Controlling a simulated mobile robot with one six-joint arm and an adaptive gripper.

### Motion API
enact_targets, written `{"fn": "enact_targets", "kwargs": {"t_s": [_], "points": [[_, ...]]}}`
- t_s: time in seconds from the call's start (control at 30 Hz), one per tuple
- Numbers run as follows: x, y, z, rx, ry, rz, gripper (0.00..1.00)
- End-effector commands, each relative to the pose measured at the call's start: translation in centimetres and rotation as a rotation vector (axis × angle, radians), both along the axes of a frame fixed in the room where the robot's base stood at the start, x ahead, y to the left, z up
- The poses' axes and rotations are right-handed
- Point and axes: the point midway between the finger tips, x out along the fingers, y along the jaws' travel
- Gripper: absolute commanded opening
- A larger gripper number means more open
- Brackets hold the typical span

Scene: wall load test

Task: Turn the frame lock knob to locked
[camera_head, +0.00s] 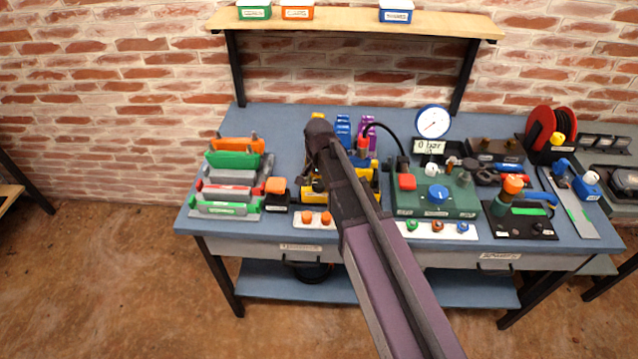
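My arm reaches from the bottom of the picture up over the bench, and its dark end (321,135) is above the bench's middle. My gripper's fingers cannot be made out, so I cannot tell whether they are open or shut. A yellow frame-like fixture (308,192) stands behind and below my arm, which covers much of it. No knob labelled as the frame lock can be read; it may be hidden by my arm. A blue round knob (437,193) sits on a green box (462,202) to the right of my arm.
Left of my arm are a stack of coloured bars (233,160) and an orange-topped block (276,186). Right are a dial gauge (433,121), an orange-topped device (513,184) on a black plate, and a red reel (548,130). The bench's back left (270,125) is clear.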

Motion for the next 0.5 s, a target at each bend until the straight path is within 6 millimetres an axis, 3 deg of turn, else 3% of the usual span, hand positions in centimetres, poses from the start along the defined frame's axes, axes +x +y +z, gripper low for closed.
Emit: {"fn": "enact_targets", "kwargs": {"t_s": [0.5], "points": [[0.11, 0.0, 0.03, 0.001, -0.003, 0.001, 0.94]]}}
